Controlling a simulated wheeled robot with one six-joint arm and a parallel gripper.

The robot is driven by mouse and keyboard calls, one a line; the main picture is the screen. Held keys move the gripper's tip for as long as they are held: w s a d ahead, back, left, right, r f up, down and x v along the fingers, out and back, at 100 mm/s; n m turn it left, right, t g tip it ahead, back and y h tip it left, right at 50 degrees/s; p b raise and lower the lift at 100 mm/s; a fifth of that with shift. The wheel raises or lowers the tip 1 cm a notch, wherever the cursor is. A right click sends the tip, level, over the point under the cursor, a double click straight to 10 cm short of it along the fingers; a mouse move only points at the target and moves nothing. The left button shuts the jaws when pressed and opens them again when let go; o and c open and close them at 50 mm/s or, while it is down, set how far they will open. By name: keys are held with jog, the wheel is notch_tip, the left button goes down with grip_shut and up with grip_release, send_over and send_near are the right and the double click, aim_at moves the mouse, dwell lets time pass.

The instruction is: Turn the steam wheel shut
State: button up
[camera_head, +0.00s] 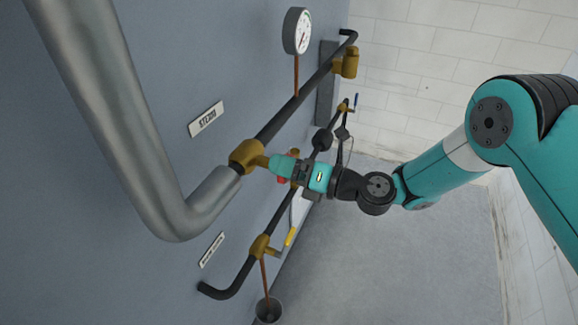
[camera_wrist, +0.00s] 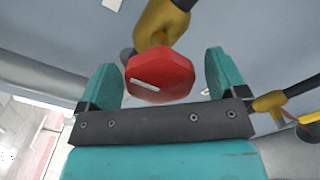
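The red wheel (camera_wrist: 160,80) with a white bar mark sits in front of a brass valve body (camera_wrist: 160,22) in the wrist view. My gripper (camera_wrist: 161,62) is open, with one teal finger on each side of the wheel and a visible gap to each. In the head view my gripper (camera_head: 276,168) is at the brass valve (camera_head: 247,156) on the dark pipe below the STEAM label (camera_head: 206,118). A bit of red (camera_head: 282,181) shows beside the fingers there; the rest is hidden.
A thick grey pipe (camera_head: 130,130) bends down to the valve. A round gauge (camera_head: 297,31) stands on the dark pipe. A lower pipe carries another brass valve (camera_head: 260,246) with a yellow handle (camera_head: 290,236). Open floor lies right.

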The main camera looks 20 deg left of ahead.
jog(key=shift+r, duration=0.1)
dwell(0.3)
jog(key=shift+d, duration=0.3)
jog(key=s+d+b, duration=0.1)
jog(key=d+b, duration=1.5)
jog(key=b, duration=0.9)
jog(key=shift+s+d+b, duration=0.2)
jog(key=shift+d+b, duration=0.1)
jog(key=shift+b, duration=0.05)
